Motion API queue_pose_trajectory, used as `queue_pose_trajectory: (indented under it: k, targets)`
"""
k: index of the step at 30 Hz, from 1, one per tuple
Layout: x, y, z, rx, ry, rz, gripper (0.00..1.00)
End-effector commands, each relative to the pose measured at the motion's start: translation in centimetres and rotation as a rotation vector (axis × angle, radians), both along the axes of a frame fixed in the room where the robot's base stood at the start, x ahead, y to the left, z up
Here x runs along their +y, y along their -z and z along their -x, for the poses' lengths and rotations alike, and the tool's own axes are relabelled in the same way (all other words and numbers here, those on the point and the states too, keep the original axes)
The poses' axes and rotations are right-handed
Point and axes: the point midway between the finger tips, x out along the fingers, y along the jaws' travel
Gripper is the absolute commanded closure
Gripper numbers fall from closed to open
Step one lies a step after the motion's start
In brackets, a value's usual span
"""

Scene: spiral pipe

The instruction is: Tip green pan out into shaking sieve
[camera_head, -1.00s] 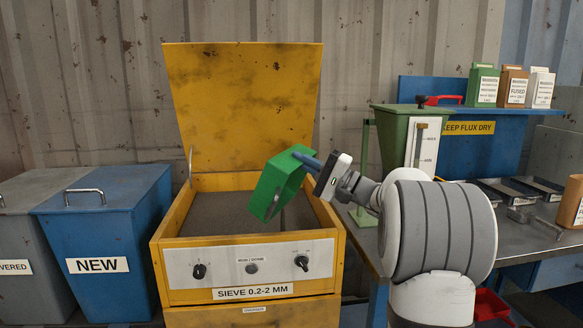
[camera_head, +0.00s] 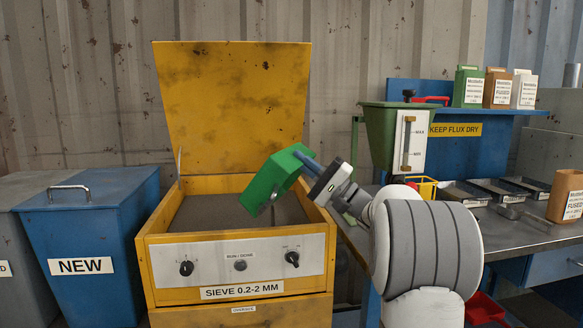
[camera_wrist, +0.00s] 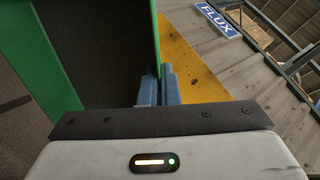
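The green pan (camera_head: 276,178) is held steeply tilted over the yellow sieve (camera_head: 152,240), its lower end slanting down to the left. The sieve's lid (camera_head: 233,105) stands open, and its grey-brown bed (camera_head: 205,213) lies below the pan. My gripper (camera_head: 309,163) reaches in from the right, with its blue fingers shut on the pan's upper edge. In the wrist view, the fingers (camera_wrist: 156,88) pinch the pan's green wall (camera_wrist: 157,40). The pan's inside is dark there; I cannot tell whether anything is in it.
A blue bin marked NEW (camera_head: 90,235) stands left of the sieve, beside a grey bin (camera_head: 22,250). On the right, a workbench (camera_head: 497,238) carries a green hopper (camera_head: 388,140), dark trays (camera_head: 495,187) and an orange box (camera_head: 566,197). Several flux boxes (camera_head: 498,88) stand on the shelf.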

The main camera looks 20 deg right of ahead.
Motion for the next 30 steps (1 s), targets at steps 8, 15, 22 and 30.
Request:
queue_pose_trajectory:
  k: [8,15,22,30]
  targets:
    - [-0.1,0.2,0.1,-0.022,-0.004,-0.026,1.0]
    - [1.6,-1.6,-0.9,0.057,-0.008,0.079,1.0]
    - [3.6,-2.6,-2.4,0.172,-0.009,0.225,1.0]
    - [5.5,-3.2,-3.7,0.275,-0.011,0.355,1.0]
